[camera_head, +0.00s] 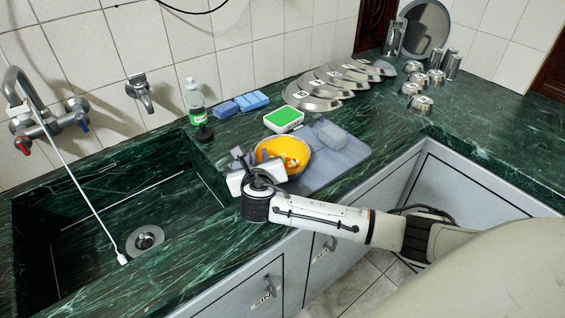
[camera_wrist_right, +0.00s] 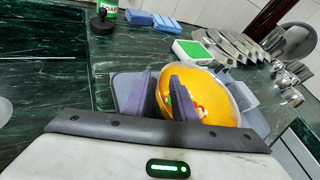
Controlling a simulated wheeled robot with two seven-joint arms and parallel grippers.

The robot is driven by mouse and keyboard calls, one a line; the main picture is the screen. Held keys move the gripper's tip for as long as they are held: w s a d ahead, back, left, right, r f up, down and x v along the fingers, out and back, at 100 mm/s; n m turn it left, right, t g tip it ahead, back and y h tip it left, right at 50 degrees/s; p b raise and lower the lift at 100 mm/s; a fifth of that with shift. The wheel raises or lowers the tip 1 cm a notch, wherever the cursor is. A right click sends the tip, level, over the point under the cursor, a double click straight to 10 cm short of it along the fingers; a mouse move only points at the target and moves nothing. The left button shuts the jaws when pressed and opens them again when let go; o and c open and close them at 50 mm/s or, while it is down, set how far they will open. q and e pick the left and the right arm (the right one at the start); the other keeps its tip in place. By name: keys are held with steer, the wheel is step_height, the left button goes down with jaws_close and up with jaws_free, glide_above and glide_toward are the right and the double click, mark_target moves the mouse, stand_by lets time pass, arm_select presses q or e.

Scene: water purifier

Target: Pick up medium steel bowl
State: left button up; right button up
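A yellow-orange bowl (camera_head: 297,149) with small colourful pieces in it stands on the grey-blue mat; it also fills the middle of the right wrist view (camera_wrist_right: 213,90). I cannot tell that it is steel. My right gripper (camera_head: 254,161) is at the bowl's left side, its fingers (camera_wrist_right: 157,95) pointing at it. One finger overlaps the bowl in the wrist view and the other is left of it. The near rim is partly hidden, so I cannot tell whether the fingers touch it. Several shiny steel pieces (camera_head: 312,94) with labels lie in a row behind. My left gripper is not in view.
Several steel cups (camera_head: 421,104) stand at the right. The front-right counter is clear.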

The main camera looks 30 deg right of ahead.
jaws_close()
